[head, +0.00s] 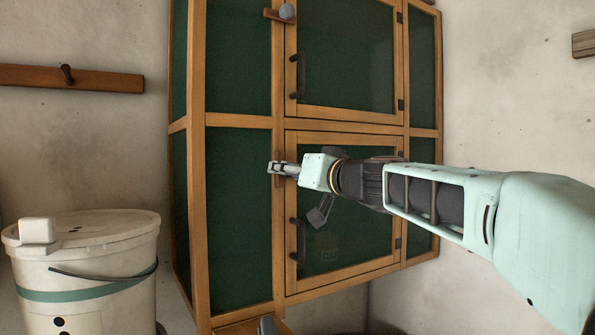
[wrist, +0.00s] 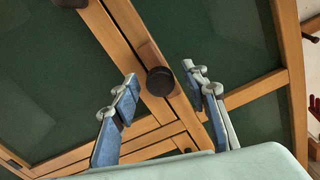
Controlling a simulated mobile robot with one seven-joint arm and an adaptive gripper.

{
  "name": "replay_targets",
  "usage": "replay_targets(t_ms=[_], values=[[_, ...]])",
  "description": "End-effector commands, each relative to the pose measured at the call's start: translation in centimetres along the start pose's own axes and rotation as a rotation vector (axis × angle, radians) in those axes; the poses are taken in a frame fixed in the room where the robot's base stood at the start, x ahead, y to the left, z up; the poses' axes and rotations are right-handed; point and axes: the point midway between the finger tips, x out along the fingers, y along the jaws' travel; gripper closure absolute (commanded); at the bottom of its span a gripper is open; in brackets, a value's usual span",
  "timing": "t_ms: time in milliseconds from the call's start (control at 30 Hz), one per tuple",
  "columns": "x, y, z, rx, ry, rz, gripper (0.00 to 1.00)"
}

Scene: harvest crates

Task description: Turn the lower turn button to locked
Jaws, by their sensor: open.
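The lower turn button (head: 279,183) is on the frame beside the lower door (head: 345,279) of the green-panelled wooden cabinet. In the head view it looks upright, along the frame post, and is mostly hidden by my gripper (head: 272,168). In the wrist view the dark round knob of the button (wrist: 160,81) shows between the two fingers of my gripper (wrist: 164,88). The fingers are open, one on each side, with gaps to the knob. The upper turn button (head: 271,14), with a grey knob, lies crosswise at the upper door.
Dark handles are on the upper door (head: 299,76) and the lower door (head: 299,243). A lidded white bucket (head: 110,282) stands at the left. A wooden rail with a peg (head: 100,80) is on the left wall. Free space lies before the cabinet's left panels.

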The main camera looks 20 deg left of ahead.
Motion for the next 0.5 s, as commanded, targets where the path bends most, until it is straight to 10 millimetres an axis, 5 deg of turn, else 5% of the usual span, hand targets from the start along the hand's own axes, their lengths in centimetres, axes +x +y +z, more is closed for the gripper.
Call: replay_targets(t_ms=[200,500], values=[[0.01,0.01,0.04,0.001,0.000,0.000,0.59],[0.00,0.03,0.03,0.001,0.000,0.000,0.92]])
